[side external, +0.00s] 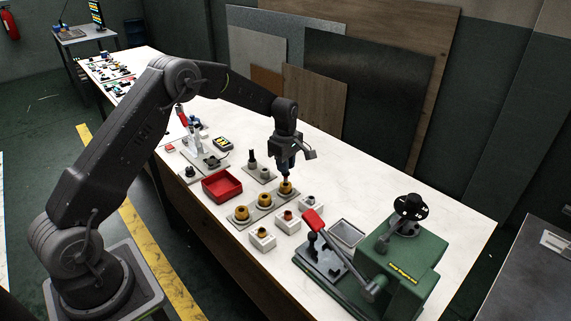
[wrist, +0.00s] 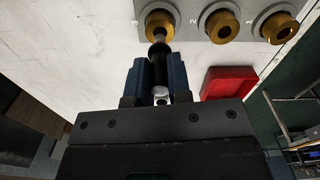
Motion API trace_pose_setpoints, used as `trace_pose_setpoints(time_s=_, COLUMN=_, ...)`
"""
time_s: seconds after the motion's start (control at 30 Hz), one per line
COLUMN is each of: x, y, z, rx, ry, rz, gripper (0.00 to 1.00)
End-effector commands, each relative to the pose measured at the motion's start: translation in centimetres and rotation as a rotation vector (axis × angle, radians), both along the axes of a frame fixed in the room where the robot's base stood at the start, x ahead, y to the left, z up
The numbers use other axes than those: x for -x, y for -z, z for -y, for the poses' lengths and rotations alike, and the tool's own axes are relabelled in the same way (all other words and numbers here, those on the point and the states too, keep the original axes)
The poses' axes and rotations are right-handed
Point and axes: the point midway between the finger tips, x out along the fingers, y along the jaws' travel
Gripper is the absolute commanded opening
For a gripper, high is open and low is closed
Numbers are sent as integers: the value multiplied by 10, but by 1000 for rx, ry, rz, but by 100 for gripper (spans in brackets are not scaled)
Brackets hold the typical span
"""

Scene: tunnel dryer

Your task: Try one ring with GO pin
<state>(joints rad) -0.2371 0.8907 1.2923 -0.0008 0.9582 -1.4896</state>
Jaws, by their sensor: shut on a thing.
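My gripper (side external: 287,163) points down over the far end of the row of rings. In the wrist view its two blue fingers (wrist: 159,70) are shut on a black-handled pin (wrist: 158,60) with a silver tip. I cannot tell how deep the tip sits. The middle ring (wrist: 222,26) and the third ring (wrist: 280,28) sit beside it on a grey plate (wrist: 190,38).
A red tray (side external: 221,187) stands left of the rings. A grey stand (side external: 262,175) with a dark-topped pin is behind. Small white blocks (side external: 263,239) stand in front. A red-handled fixture (side external: 314,222), a grey bin (side external: 346,234) and a green machine (side external: 397,257) stand right.

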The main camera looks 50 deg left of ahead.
Motion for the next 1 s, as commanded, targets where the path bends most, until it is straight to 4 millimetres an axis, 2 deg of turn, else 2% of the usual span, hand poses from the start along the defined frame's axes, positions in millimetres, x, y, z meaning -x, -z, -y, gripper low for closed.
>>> trace_pose_setpoints(time_s=1.0, x=0, y=5, z=0, rx=0, ry=0, rz=0, gripper=0)
